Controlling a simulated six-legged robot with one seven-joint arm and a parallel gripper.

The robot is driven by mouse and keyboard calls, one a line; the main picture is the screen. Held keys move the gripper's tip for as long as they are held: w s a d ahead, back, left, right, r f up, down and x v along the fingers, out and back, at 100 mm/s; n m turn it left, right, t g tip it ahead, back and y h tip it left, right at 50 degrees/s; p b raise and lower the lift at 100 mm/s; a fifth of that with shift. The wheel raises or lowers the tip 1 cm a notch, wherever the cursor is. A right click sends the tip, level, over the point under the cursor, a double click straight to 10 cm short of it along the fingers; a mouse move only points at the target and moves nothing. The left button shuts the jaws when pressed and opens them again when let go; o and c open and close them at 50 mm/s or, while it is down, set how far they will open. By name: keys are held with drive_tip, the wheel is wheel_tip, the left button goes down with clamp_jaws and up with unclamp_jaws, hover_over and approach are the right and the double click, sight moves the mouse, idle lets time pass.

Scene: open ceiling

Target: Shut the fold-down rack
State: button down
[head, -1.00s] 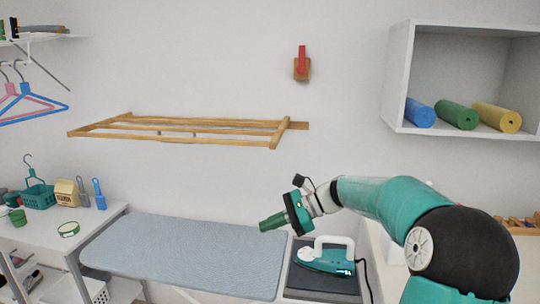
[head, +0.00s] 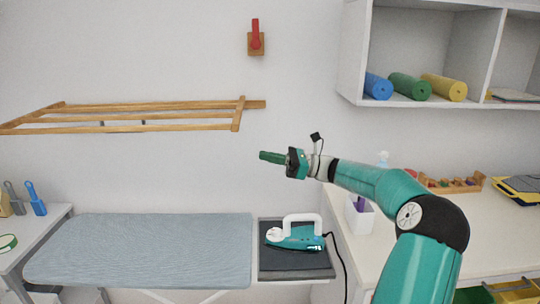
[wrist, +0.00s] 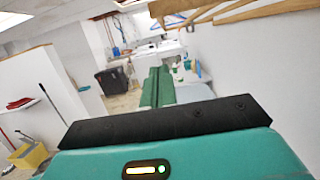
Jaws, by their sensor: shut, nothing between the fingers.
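The wooden fold-down rack (head: 140,126) is folded out from the wall, its slatted frame roughly level, at the left in the head view. A corner of it shows at the top right of the wrist view (wrist: 245,12). A red latch or hook on a wooden block (head: 256,38) is on the wall above the rack's right end. My gripper (head: 263,156) is shut and empty. It points left, below and to the right of the rack's right end, apart from it.
Below are an ironing board (head: 150,250) and a teal iron (head: 297,236) on a dark pad. A white wall shelf (head: 350,60) with rolled mats is at upper right. A counter (head: 400,235) stands under my arm.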

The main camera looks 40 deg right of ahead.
drive_tip(key=w+a+r, duration=0.3)
drive_tip(key=a+r, duration=0.1)
drive_tip(key=r, duration=0.1)
drive_tip(key=shift+w+a+r, duration=0.25)
drive_tip(key=shift+a, duration=0.1)
